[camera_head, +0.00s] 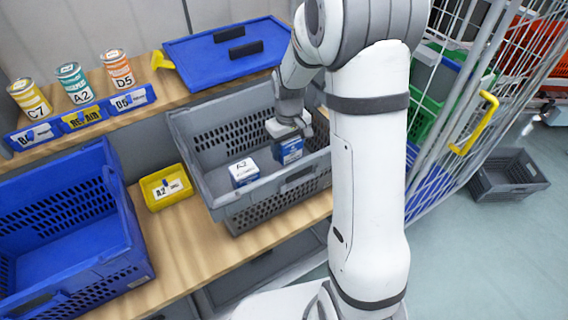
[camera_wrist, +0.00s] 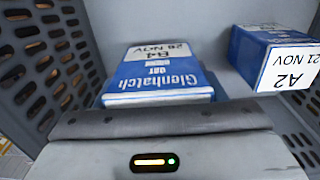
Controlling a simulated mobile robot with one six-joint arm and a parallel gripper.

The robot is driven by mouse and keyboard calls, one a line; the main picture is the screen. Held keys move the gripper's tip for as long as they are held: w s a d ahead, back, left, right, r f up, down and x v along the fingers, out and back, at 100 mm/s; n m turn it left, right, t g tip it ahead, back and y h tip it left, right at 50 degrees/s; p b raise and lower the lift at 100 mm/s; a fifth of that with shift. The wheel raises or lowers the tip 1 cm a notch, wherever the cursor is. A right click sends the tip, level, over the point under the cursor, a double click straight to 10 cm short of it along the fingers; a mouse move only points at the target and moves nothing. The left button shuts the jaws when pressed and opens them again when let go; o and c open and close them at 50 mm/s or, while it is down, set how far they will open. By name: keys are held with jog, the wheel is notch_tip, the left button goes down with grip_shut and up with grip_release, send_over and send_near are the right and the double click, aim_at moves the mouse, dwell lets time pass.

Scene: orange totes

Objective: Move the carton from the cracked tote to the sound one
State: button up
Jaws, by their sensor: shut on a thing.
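My gripper (camera_head: 289,132) is inside the grey tote (camera_head: 188,140), shut on a blue and white carton (camera_head: 290,151). In the wrist view this carton (camera_wrist: 160,78) reads Glenhatch, B4, 26 NOV; my gripper's grey body covers its near end. I cannot tell whether it touches the tote floor. A second blue and white carton (camera_head: 243,173), marked A2, stands in the same tote to the left; the wrist view shows it (camera_wrist: 275,55) with 21 NOV. An empty blue tote (camera_head: 50,200) stands at the left. No crack shows clearly on either tote.
A small yellow bin (camera_head: 166,188) marked A2 sits between the totes. Tins (camera_head: 75,84) and a blue lid (camera_head: 225,50) are on the shelf behind. A wire cage (camera_head: 470,100) stands right of my arm, with a grey crate (camera_head: 508,174) on the floor.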

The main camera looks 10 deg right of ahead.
jog(key=shift+d+f, duration=0.15)
jog(key=shift+f, duration=2.55)
jog(key=shift+f+b, duration=0.25)
jog(key=shift+b, duration=0.05)
jog(key=o, duration=1.2)
jog(key=shift+r, duration=0.1)
jog(key=shift+c, duration=0.2)
notch_tip(320, 180, up, 12)
jog(key=shift+f+p, duration=0.1)
jog(key=shift+p, duration=0.4)
jog(key=shift+r, duration=0.25)
